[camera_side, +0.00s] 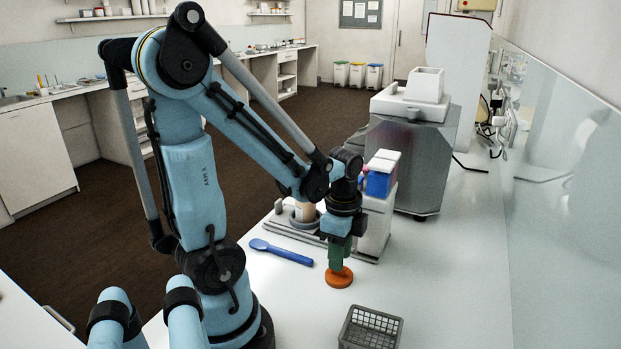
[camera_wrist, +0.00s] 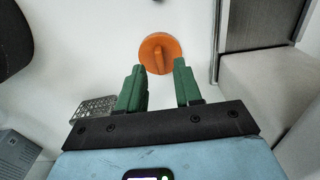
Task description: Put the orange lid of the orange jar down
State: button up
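The orange lid (camera_side: 339,278) looks to lie flat on the white worktop. In the wrist view the lid (camera_wrist: 172,46) shows as a round disc with a raised ridge across it, just beyond my fingertips. My gripper (camera_side: 337,262) points down directly over the lid. In the wrist view its green fingers (camera_wrist: 158,70) stand apart with nothing between them. I cannot tell whether the fingertips still touch the lid's ridge. I cannot make out the orange jar in either view.
A grey basket (camera_side: 371,328) stands near the front edge. A blue spoon (camera_side: 281,252) lies left of the lid. A white machine (camera_side: 376,222) stands behind my gripper, with a larger metal-sided machine (camera_side: 411,155) further back. The worktop right of the lid is clear.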

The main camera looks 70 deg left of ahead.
notch_tip(320, 180, up, 9)
jog(key=w+d+n+t, duration=0.5)
jog(key=d+n+t, duration=0.2)
jog(key=d+n, duration=0.2)
jog(key=shift+d+r, duration=0.3)
jog(key=shift+d, duration=0.2)
